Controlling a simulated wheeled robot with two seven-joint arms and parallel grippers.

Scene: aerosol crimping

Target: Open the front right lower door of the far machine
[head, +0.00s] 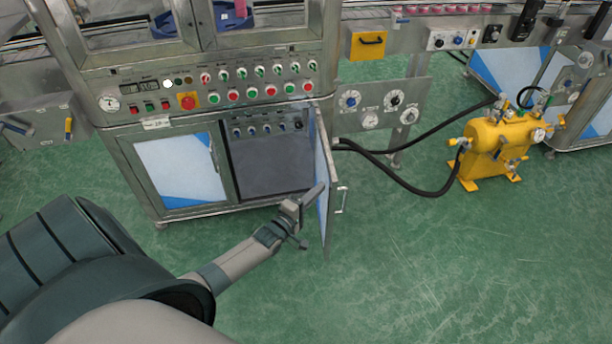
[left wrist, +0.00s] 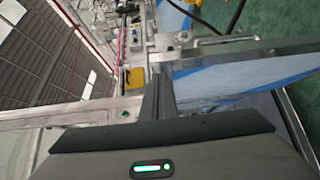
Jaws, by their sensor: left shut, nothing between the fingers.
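The machine (head: 215,88) stands in front of me with a button panel above two lower doors. Its front right lower door (head: 332,215) is swung wide open, sticking out toward me, with its handle on the outer face at the right. My left gripper (head: 312,200) is shut and empty at the inner side of this door, close to its free part; I cannot tell whether it touches. In the left wrist view the door (left wrist: 230,72) lies to the right of the shut fingers (left wrist: 157,92). My right gripper is not in view.
The left lower door (head: 180,170) is closed. The open compartment (head: 268,165) shows a dark interior with small gauges. A yellow tank (head: 492,150) with black hoses stands on the green floor at the right. The floor right of the door is clear.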

